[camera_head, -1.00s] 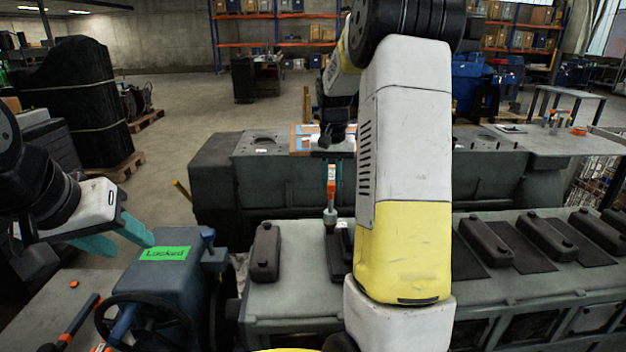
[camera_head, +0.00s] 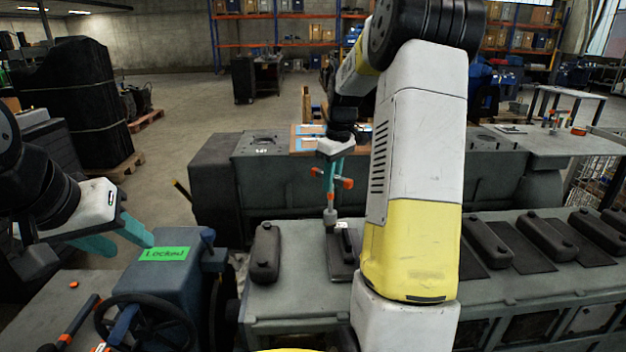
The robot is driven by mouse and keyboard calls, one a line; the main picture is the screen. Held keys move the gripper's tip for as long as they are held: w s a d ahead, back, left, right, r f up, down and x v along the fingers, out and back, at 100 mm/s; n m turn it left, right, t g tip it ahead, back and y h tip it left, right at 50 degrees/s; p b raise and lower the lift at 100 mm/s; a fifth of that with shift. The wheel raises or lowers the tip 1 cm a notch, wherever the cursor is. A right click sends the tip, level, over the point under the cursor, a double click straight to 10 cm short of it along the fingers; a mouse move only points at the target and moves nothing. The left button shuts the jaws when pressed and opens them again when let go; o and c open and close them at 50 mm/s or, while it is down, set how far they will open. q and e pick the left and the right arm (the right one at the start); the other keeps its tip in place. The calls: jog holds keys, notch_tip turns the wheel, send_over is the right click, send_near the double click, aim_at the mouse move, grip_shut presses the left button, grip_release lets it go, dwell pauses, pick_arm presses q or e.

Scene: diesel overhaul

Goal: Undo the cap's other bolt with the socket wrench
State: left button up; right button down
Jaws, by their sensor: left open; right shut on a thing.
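The socket wrench (camera_head: 330,215) stands upright, its grey socket end low over the uncovered slot in the engine block's top. Its orange parts show on both sides of the teal fingers. My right gripper (camera_head: 332,180) points down and is shut on the wrench. Just under and right of the socket is a small dark part with a light top (camera_head: 342,238), perhaps the cap; my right arm stands close beside it. The bolt is hidden or too small to tell. My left gripper (camera_head: 128,238) is open and empty at the left, near the box labelled "Locked" (camera_head: 178,270).
The engine block (camera_head: 290,310) spans the front, with several dark covers on top, one (camera_head: 265,252) left of the slot. A handwheel (camera_head: 145,325) and orange-handled tool (camera_head: 75,325) are at lower left. Another grey block (camera_head: 265,185) stands behind.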

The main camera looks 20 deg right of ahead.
jog(key=shift+r, duration=0.8)
jog(key=m, duration=0.4)
jog(key=shift+h, duration=0.3)
jog(key=m, duration=0.8)
jog(key=shift+h, duration=0.4)
jog(key=m, duration=0.4)
jog(key=shift+w+m+h, duration=0.1)
jog(key=shift+m+h, duration=0.2)
jog(key=m, duration=0.4)
jog(key=shift+m+g, duration=0.3)
jog(key=shift+g, duration=0.1)
jog(key=m, duration=0.4)
jog(key=shift+g, duration=0.3)
jog(key=m, duration=0.4)
jog(key=shift+g, duration=0.3)
jog(key=m, duration=0.4)
